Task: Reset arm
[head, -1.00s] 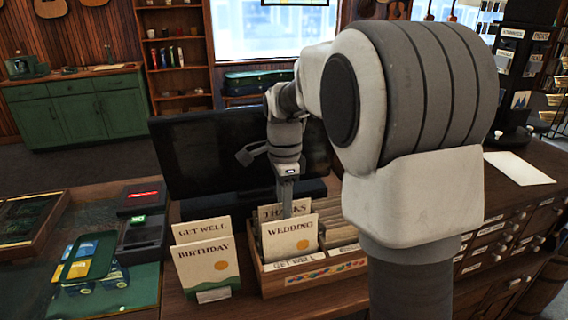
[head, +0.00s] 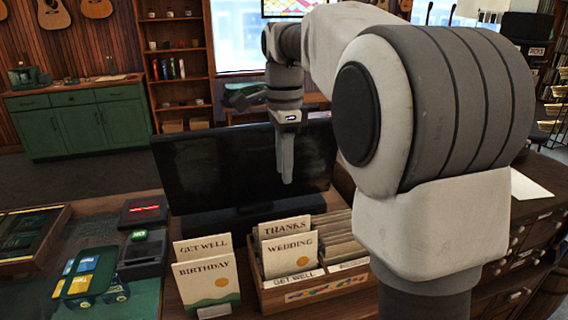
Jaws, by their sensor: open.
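My gripper (head: 286,178) points down in the head view, in front of the black monitor (head: 215,170). It is above and apart from the card box (head: 312,293) and holds nothing that I can see. Its fingers overlap in this view, so the gap between them is hidden. My arm reaches in from the right and covers the right part of the card box. In the box, a "Wedding" card (head: 289,257) stands in front of a "Thanks" card (head: 285,227).
Left of the box, a "Birthday" card (head: 208,282) and a "Get Well" card (head: 203,245) stand upright. A payment terminal (head: 143,240) and a green tray with small packets (head: 90,275) lie further left. The monitor stands close behind my gripper.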

